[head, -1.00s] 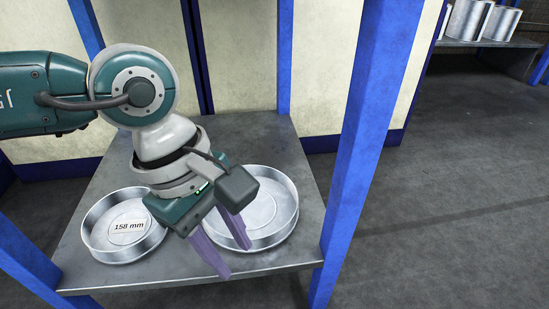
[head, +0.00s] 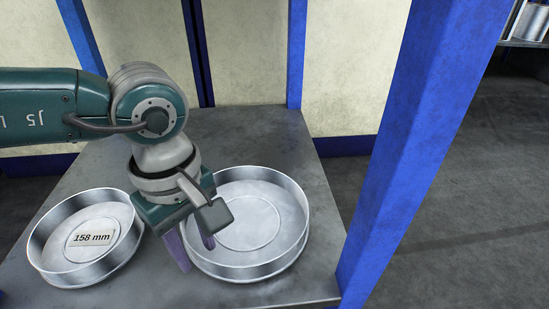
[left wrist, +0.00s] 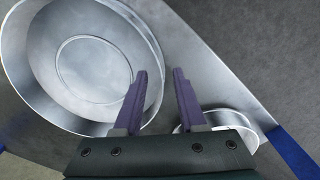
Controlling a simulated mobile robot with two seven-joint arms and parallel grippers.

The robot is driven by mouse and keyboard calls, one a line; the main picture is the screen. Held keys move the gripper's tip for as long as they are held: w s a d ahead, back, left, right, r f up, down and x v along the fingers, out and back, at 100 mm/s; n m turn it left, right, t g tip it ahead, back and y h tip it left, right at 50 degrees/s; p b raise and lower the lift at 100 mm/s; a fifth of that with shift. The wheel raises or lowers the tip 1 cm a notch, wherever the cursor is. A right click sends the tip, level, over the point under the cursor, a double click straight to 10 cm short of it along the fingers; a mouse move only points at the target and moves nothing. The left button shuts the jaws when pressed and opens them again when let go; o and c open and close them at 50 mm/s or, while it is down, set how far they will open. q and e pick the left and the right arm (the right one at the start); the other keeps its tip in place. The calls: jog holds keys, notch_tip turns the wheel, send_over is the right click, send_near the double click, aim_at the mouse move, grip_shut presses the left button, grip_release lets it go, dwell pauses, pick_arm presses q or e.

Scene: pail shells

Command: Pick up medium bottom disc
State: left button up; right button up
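Two round, shallow metal discs with raised rims sit on a grey metal table (head: 140,292). The left disc (head: 66,250) bears a "158 mm" label. The right disc (head: 280,228) looks larger and shows no label; it fills the left of the left wrist view (left wrist: 88,60). My left gripper (head: 194,258), with purple fingers, points down at the right disc's left rim. In the left wrist view its fingers (left wrist: 160,72) are apart, with the rim appearing between them. Contact and height cannot be told. My right gripper is not in view.
A blue post (head: 410,150) stands at the table's right. Pale panels (head: 345,60) stand behind the table. A partly hidden metal disc (left wrist: 240,120) is at lower right in the left wrist view. Metal containers (head: 530,22) stand on a shelf at far right.

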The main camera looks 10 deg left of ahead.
pick_arm(q)
jog(key=shift+s+f, duration=0.15)
jog(key=shift+f, duration=0.5)
jog(key=shift+r, duration=0.15)
jog(key=shift+w, duration=0.2)
jog(key=shift+c, duration=0.6)
grip_shut()
